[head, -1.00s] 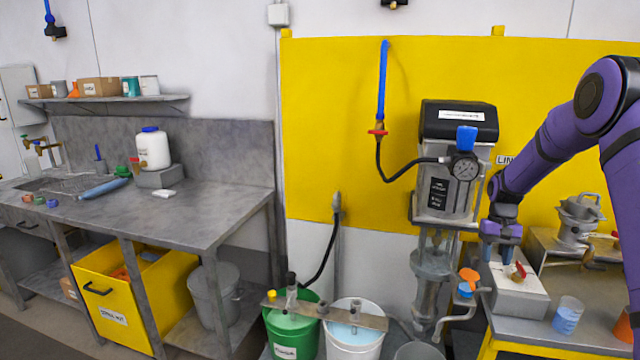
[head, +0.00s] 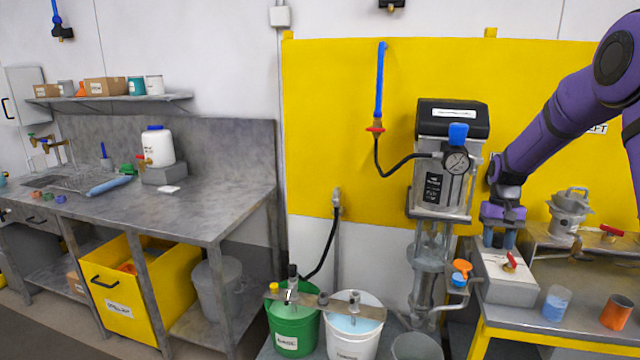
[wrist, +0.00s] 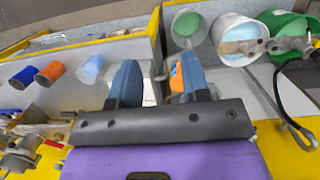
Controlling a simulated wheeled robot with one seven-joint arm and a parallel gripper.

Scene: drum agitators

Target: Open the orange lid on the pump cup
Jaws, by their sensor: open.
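The orange lid (head: 462,266) sits on the small blue pump cup (head: 459,281) at the lower side of the pump (head: 436,255). In the wrist view the orange lid (wrist: 176,77) shows partly behind the right finger, and the cup's body is mostly hidden there. My gripper (head: 499,240) is above and to the right of the lid in the head view, with its fingers pointing down. In the wrist view my gripper (wrist: 160,82) has its two blue fingers apart, with nothing held between them. It looks apart from the lid.
A blue beaker (head: 556,303) and an orange cup (head: 617,312) stand on that table. Green (head: 293,330) and white (head: 354,335) buckets stand left of the pump.

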